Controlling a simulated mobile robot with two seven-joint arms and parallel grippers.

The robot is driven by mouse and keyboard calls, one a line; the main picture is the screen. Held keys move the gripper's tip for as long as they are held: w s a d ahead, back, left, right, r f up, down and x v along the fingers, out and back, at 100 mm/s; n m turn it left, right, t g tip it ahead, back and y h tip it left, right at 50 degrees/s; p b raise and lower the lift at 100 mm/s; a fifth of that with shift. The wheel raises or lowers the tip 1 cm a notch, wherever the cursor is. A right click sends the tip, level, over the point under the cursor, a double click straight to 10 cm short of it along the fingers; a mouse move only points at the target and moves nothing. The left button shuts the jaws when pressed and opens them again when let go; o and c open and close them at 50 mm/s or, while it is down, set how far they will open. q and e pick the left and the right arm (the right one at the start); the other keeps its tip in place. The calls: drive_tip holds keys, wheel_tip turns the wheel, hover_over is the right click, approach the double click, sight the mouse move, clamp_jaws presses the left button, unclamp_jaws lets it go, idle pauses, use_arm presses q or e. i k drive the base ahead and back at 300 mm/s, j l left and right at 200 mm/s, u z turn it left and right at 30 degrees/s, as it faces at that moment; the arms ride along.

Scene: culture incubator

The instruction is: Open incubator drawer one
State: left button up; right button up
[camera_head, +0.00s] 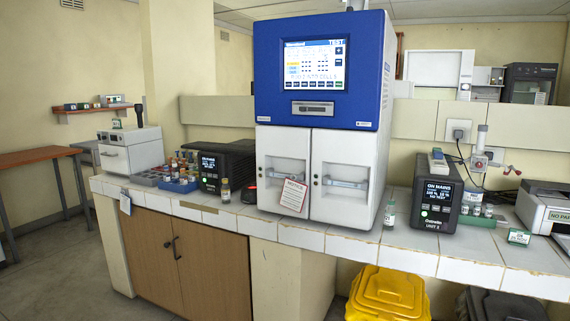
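A tall machine with a blue upper housing (372,75) and a lit touch screen (315,64) stands on the tiled counter, and looks like the incubator. Below the screen are two white fronts side by side, the left front (283,150) and the right front (340,203). Each has a horizontal bar handle in a recess: the left handle (285,175) and the right handle (346,183). Both fronts look closed. A notice card (293,195) hangs over the lower left front. I cannot read which is drawer one. Neither of my grippers is in view.
A small vial (389,214) stands right of the machine, beside a black unit with a screen (437,196). Another black unit (217,165) and vial racks (180,184) stand left. A yellow bin (388,293) sits below the counter (430,258).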

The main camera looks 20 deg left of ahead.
sight(281, 151)
drive_tip(key=i+j+u, duration=0.25)
drive_tip(key=j, duration=0.35)
drive_tip(key=i+j+u, duration=0.25)
drive_tip(key=j, duration=0.25)
drive_tip(key=i+j+u, duration=0.25)
drive_tip(key=i+j, duration=0.2)
